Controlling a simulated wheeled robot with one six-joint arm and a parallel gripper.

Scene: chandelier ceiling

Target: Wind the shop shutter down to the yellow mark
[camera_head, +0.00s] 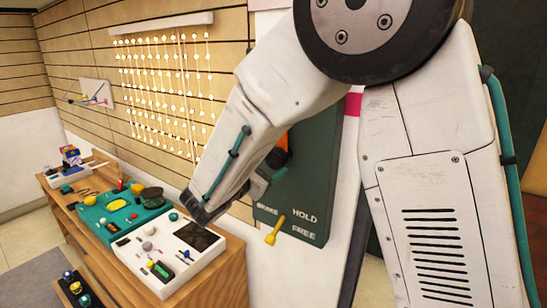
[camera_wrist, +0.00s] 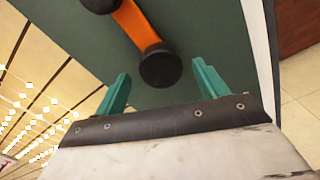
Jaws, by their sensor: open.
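A dark green panel (camera_head: 318,165) stands upright on the wall, partly behind my arm. It bears the words BRAKE, HOLD and FREE and a small yellow lever (camera_head: 274,232) tilted down to the left. An orange crank arm (camera_wrist: 137,27) with a black round knob (camera_wrist: 160,69) shows in the wrist view; in the head view my arm hides most of it. My gripper (camera_wrist: 161,68) is open, its two teal fingers on either side of the knob in the picture. I cannot tell whether they touch it. I cannot make out the shutter or a yellow mark.
A wooden counter (camera_head: 232,268) on the left carries a white tray (camera_head: 165,280), a teal tray (camera_head: 97,213) and small items. A lit string display (camera_head: 165,90) hangs on the slatted wall behind. Open floor (camera_head: 25,240) shows at far left.

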